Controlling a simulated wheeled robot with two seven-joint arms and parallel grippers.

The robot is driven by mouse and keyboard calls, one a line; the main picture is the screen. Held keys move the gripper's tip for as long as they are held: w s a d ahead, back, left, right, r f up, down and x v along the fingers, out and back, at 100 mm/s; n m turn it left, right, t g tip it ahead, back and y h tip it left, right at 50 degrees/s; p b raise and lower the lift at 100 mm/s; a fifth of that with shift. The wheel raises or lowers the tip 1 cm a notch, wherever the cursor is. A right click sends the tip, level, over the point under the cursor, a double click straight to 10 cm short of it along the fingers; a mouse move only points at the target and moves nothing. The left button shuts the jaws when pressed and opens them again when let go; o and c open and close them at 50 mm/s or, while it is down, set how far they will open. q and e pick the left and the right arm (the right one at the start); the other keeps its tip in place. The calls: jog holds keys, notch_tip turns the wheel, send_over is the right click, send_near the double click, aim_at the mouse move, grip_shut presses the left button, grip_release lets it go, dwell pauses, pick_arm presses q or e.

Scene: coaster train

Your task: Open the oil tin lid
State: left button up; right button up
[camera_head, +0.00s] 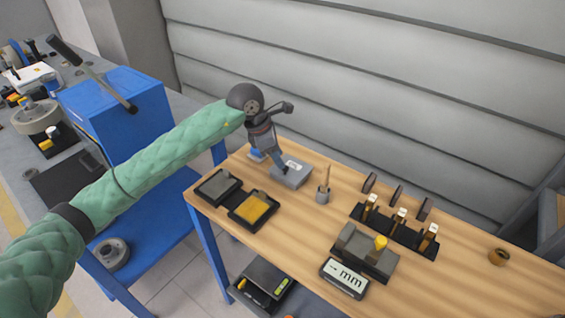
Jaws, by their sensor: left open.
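A shallow black tin with a yellow pad (253,208) lies on the wooden table near its left end. A matching black piece with a grey inside (217,187) lies flat beside its left edge and looks like its lid, folded open. No label reads clearly, so I cannot be sure that this is the oil tin. My left gripper (283,167) points down, open, at a small grey box (292,175) behind and to the right of the tin. It is apart from the tin and lid. I cannot tell whether its fingers touch the box. My right gripper is out of view.
A small cup with a brush (323,194) stands right of the grey box. Farther right are a black rack with several upright pieces (398,228), a grey fixture (362,252) and a "mm" display (344,278). Bare wood lies in front of the cup. A grey wall closes the back.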

aim_at(291, 165)
pick_arm(q)
jog(key=shift+x, duration=1.95)
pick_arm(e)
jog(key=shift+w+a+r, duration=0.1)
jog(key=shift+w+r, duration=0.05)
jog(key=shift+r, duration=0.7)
pick_arm(q)
jog(key=shift+c, duration=0.2)
grip_shut()
